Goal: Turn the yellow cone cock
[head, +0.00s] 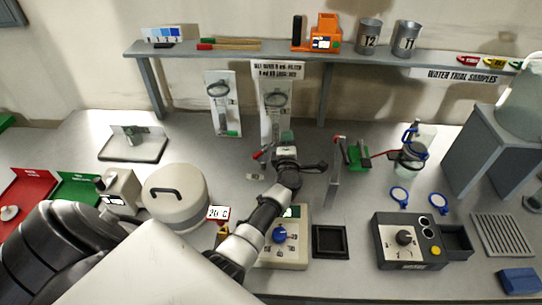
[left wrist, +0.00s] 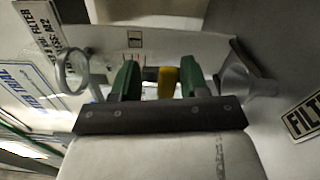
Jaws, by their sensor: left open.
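The yellow cone cock (left wrist: 168,82) shows in the left wrist view as a short yellow handle in front of a pale panel. My left gripper (left wrist: 160,80) is open, with one green fingertip on each side of the cock. The cock sits nearer the right fingertip; I cannot tell whether they touch. In the head view my left gripper (head: 286,139) is at the foot of the glass filter apparatus (head: 275,100) on its white panel, and the cock is hidden there. My right gripper is not in view.
A metal funnel-like part (left wrist: 242,82) is close to the right fingertip, and a ring (left wrist: 73,70) is at the left. In the head view a red-handled part (head: 257,155) is beside my gripper. A shelf (head: 240,50) runs above; a control box (head: 283,240) stands under my forearm.

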